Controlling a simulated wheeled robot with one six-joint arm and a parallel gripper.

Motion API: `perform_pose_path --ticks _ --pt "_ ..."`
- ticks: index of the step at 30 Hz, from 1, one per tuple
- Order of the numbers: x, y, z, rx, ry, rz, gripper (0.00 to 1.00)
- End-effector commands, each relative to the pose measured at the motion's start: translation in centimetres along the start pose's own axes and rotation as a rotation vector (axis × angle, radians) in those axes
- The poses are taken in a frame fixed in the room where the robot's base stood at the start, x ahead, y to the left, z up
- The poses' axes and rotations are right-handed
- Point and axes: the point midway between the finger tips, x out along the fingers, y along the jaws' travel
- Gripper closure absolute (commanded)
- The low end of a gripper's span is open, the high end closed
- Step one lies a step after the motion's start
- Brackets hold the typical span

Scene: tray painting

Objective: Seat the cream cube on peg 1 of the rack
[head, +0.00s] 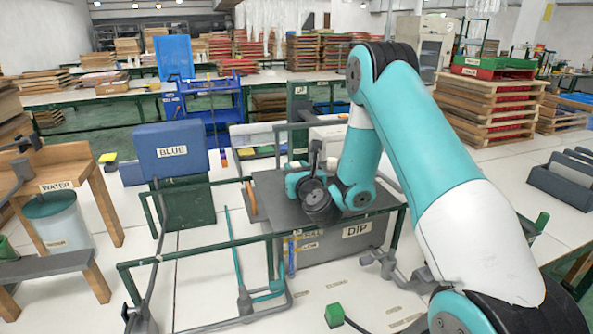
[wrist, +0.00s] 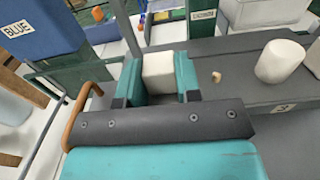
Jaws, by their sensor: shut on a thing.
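In the wrist view my gripper (wrist: 157,76) is shut on the cream cube (wrist: 158,70), which sits between the two teal fingers. A dark grey slab (wrist: 235,95) lies beneath and to the right of the gripper. A small tan peg (wrist: 216,77) stands on it just right of the right finger, and a white cylinder (wrist: 279,62) stands further right. A label that looks like 3 (wrist: 284,107) is on the slab. I cannot make out peg 1. In the head view my gripper (head: 297,182) is over the dark-topped box labelled DIP (head: 355,235); the cube is hidden there.
A blue container labelled BLUE (head: 172,150) stands left of my gripper, also in the wrist view (wrist: 42,30). Green rails (head: 205,250) stand in front of it. A WATER bench (head: 75,185) is at far left. A dark slotted holder (head: 565,180) is at right.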

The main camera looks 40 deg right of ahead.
Motion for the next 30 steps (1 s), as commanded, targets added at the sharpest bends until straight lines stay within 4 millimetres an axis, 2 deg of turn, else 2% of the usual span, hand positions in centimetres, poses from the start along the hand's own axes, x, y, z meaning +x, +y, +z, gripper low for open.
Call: perform_pose_path --ticks 23,24,27,30 --pt "-0.01 0.01 -0.38 0.0 0.0 0.0 0.94" --pt "-0.01 0.01 -0.38 0.0 0.0 0.0 0.64" --pt "-0.01 0.01 -0.38 0.0 0.0 0.0 0.41" --pt "-0.01 0.01 -0.38 -0.001 0.0 0.0 0.39"
